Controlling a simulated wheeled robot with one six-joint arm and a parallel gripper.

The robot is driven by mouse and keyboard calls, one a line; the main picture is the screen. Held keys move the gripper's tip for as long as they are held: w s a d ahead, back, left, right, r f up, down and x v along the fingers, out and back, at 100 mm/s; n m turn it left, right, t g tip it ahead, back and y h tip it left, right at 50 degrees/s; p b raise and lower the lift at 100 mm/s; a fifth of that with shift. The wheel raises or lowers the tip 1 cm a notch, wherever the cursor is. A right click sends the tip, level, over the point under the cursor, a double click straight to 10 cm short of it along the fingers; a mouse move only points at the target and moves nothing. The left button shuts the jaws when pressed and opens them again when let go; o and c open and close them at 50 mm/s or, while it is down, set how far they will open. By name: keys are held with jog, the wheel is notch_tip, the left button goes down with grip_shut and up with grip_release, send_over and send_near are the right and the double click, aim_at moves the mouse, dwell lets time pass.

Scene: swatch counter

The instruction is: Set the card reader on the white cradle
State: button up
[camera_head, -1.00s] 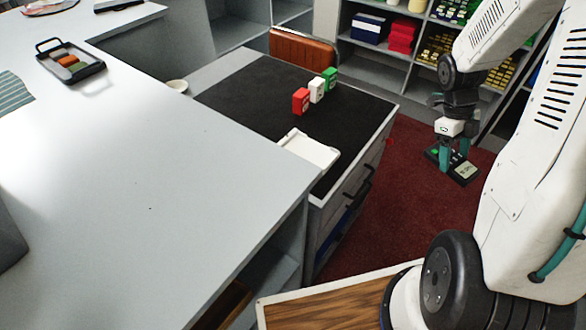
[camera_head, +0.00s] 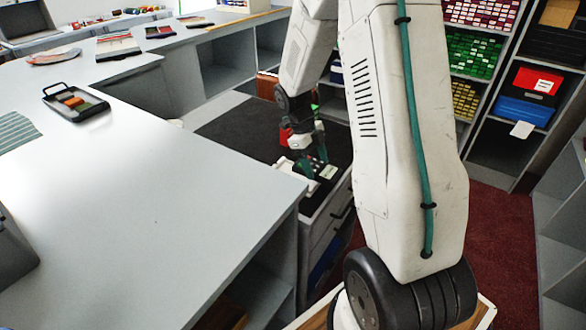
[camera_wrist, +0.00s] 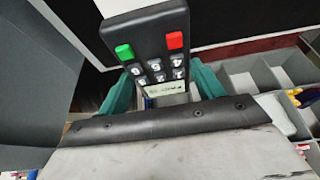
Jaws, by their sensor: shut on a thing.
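My gripper (camera_head: 313,165) is shut on the card reader (camera_head: 327,171), a dark handset with a pale display. In the wrist view the card reader (camera_wrist: 150,38) stands between the teal fingers (camera_wrist: 160,88), with a green key, a red key and several grey keys showing. The white cradle (camera_head: 285,166) lies at the front edge of the black counter top. The gripper and reader are at the cradle's right side in the head view and cover part of it. I cannot tell the height of the reader above the cradle, or whether they touch.
A red block (camera_head: 284,137) stands on the black top (camera_head: 235,128) just behind my gripper; a green block (camera_head: 315,107) is mostly hidden by my arm. The large grey counter (camera_head: 130,210) fills the left, with a black tray (camera_head: 92,112) on it. Shelves stand behind.

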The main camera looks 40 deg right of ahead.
aim_at(298, 161)
jog(key=w, duration=0.1)
jog(key=w+a, duration=0.1)
jog(key=w, duration=0.1)
jog(key=w+a, duration=0.1)
jog(key=w, duration=0.1)
jog(key=shift+a+f, duration=0.15)
jog(key=shift+f, duration=0.1)
jog(key=shift+w+a, duration=0.25)
jog(key=shift+w, duration=0.35)
jog(key=shift+s+f, duration=0.15)
jog(key=shift+f, duration=1.65)
jog(key=o, duration=1.3)
jog(key=shift+f, duration=0.15)
